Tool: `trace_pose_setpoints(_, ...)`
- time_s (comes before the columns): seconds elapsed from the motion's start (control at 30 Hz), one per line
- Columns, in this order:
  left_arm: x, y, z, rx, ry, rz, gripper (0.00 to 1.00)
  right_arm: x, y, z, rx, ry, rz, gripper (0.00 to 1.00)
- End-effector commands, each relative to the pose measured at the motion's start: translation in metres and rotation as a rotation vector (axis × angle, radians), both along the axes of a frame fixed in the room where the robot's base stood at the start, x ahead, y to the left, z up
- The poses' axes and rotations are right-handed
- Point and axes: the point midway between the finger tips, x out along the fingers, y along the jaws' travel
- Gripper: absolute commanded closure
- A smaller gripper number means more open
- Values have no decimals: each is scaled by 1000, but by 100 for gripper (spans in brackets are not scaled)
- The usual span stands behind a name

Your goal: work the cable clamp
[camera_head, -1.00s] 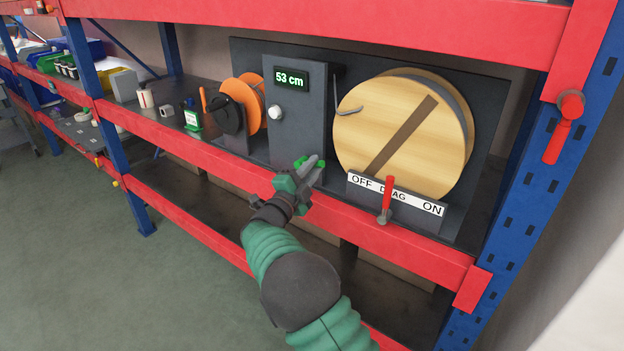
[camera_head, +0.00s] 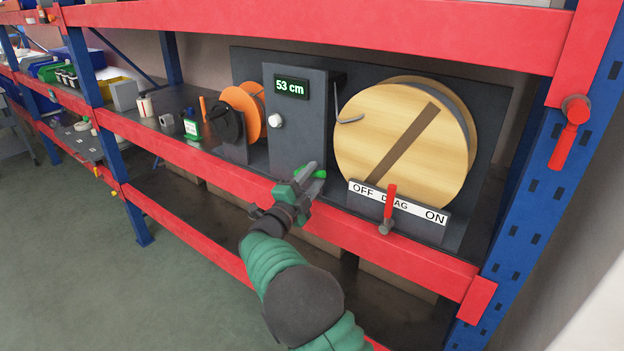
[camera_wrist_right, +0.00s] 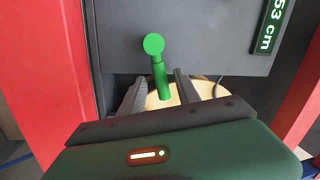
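My right gripper (camera_head: 312,178) is at the foot of the box, just above the red shelf beam. In the wrist view its two fingers (camera_wrist_right: 158,80) stand apart, one on each side of the lever's stem, with gaps visible. The clamp's jaws are hidden from me. My left gripper is not in view.
The dark box (camera_head: 297,125) reads 53 cm and has a white knob (camera_head: 275,121). A wooden reel (camera_head: 388,145) stands right, above a red drag lever (camera_head: 390,202) near OFF. An orange spool (camera_head: 239,108) is left. The red shelf beam (camera_head: 380,241) runs along the front.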

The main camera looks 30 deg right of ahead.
Motion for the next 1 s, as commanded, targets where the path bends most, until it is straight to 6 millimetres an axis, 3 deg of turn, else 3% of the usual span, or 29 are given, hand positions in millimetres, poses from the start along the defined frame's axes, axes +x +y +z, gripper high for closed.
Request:
trace_pose_setpoints(0.17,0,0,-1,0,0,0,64,-1,3,0,0,-1,0,61)
trace_pose_setpoints(0.27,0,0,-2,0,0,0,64,-7,15,-4,0,1,2,61)
trace_pose_setpoints(0.7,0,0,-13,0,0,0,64,-62,120,-26,0,2,4,61)
trace_pose_setpoints(0.83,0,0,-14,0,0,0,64,-72,139,-30,0,1,2,61)
trace_pose_setpoints(1.0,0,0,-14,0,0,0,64,-77,147,-31,0,1,0,61)
